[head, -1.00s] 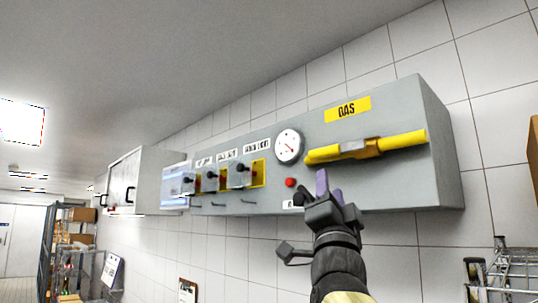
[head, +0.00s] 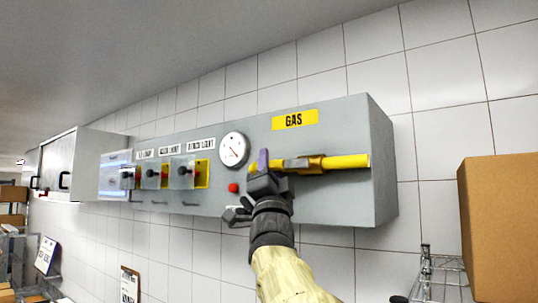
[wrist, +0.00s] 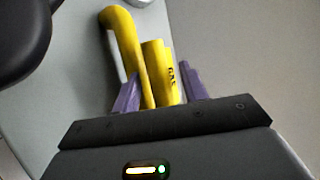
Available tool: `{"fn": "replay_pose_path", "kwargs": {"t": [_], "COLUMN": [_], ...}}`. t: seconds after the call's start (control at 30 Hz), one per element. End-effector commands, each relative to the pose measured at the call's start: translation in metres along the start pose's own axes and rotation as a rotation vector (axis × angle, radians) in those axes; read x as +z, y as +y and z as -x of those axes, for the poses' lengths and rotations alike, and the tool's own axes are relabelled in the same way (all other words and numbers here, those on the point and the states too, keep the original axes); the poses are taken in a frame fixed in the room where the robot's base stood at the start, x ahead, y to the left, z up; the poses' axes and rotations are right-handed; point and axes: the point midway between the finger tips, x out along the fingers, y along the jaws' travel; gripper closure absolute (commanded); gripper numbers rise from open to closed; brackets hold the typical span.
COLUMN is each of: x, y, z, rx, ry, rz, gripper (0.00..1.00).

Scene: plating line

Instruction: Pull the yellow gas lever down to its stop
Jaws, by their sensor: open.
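The yellow gas lever (head: 278,164) lies about level along the yellow pipe on the grey panel, under the yellow GAS label (head: 295,119). In the wrist view the lever's flat, lettered end (wrist: 163,75) stands between my two purple fingertips. The curved yellow pipe (wrist: 122,40) runs close beside it on the left. My gripper (head: 265,163) is at the left end of the lever in the head view and covers part of it. It is open (wrist: 160,88), with a gap between the lever and the right finger. Contact with the left finger cannot be told.
A round gauge (head: 233,150) and a red button (head: 233,188) sit left of the lever. Several covered switches (head: 187,173) are further left. A cardboard box (head: 498,225) and a wire rack (head: 440,275) stand at the right.

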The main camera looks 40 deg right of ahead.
Motion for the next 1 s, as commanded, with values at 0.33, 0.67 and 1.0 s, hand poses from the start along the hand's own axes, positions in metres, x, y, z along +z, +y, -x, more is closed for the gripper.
{"fn": "replay_pose_path", "kwargs": {"t": [0.33,0.67,1.0], "x": [0.0004,0.0003,0.0006], "y": [0.0007,0.0005,0.0015], "z": [-0.0067,-0.0066,-0.0051], "rx": [0.000,0.000,0.004], "ry": [-0.001,-0.001,-0.017], "rz": [0.001,0.001,0.013], "gripper": [0.57,1.00,1.00]}}
